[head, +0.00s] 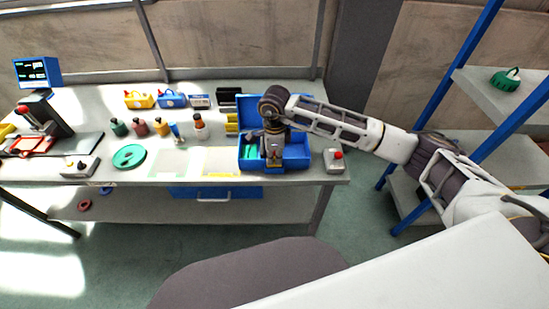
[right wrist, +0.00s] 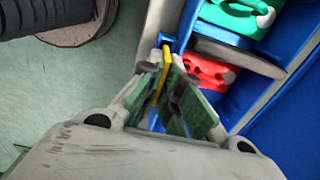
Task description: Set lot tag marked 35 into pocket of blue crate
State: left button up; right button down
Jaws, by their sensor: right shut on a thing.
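The blue crate (head: 297,163) stands with its lid up near the right end of the workbench. My right gripper (head: 273,158) points down at the crate's front wall. In the right wrist view my right gripper (right wrist: 172,100) is shut on a thin yellow piece seen edge-on, which looks like the lot tag (right wrist: 163,68). The tag's far end is close to a small blue part on the crate's outer wall, perhaps the pocket (right wrist: 167,40); I cannot tell whether it is inside. The marking 35 is not readable. My left gripper is out of view.
A green item (right wrist: 235,15) and a red item (right wrist: 207,72) lie in crate compartments. A grey box with a red button (head: 335,160) stands right of the crate. Several bottles and a green disc (head: 129,156) stand left. A shelf rack is at the right.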

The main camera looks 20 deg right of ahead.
jog(key=shift+s+f, duration=0.35)
jog(key=shift+f, duration=0.4)
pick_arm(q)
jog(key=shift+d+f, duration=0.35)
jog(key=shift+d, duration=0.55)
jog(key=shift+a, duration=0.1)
pick_arm(e)
jog(key=c, duration=1.6)
grip_release()
jog(key=shift+o, duration=0.2)
jog(key=shift+w+f, duration=0.2)
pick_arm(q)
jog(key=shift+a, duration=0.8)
pick_arm(e)
jog(key=shift+r, duration=0.15)
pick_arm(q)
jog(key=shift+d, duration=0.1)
pick_arm(e)
jog(key=shift+r, duration=0.1)
